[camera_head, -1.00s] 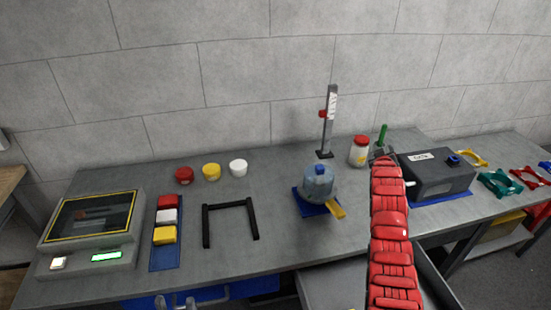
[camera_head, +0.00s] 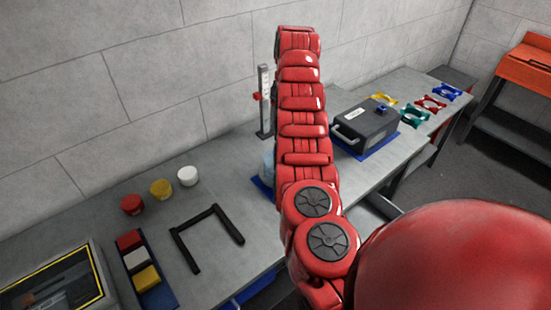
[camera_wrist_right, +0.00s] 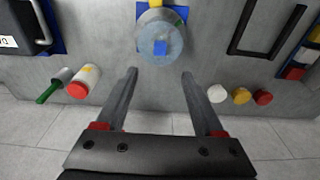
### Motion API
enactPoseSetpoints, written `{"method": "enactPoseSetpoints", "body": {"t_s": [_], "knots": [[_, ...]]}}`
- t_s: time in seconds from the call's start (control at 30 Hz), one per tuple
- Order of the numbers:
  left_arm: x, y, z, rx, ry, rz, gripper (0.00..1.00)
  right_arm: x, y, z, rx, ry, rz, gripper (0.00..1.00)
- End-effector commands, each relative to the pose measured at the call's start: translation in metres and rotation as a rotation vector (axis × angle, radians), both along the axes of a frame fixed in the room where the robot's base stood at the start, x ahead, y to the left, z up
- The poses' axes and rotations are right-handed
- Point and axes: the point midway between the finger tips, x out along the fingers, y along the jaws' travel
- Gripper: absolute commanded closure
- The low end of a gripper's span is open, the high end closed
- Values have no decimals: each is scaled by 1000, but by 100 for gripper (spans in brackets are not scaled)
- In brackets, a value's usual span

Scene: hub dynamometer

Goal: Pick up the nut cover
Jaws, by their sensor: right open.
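A clear bluish dome with a blue top knob (camera_wrist_right: 160,46) stands on a blue base with a yellow tab; I cannot tell for sure that it is the nut cover. In the head view only a sliver of the dome (camera_head: 268,166) shows beside my red right arm. My right gripper (camera_wrist_right: 160,74) is open and empty in the right wrist view. The dome lies just beyond and between its fingertips, apart from them as far as I can see. The gripper is hidden in the head view. My left gripper is out of view.
A grey post (camera_head: 264,100) stands behind the dome. A red-lidded jar (camera_wrist_right: 84,81) and a green-handled tool (camera_wrist_right: 54,85) lie near. A dark box (camera_head: 366,126) is at right.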

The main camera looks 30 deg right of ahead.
Motion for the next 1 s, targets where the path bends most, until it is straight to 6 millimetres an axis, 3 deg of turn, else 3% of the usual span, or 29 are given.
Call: {"method": "enactPoseSetpoints", "body": {"t_s": [0.4,0.6,0.9,1.0], "knots": [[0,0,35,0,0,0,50,9,2,-73,4,3,0,30],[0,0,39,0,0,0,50,11,1,-86,2,-1,0,30],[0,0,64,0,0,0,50,13,0,-114,4,2,1,30],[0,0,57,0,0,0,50,14,-1,-129,5,1,0,30]]}}
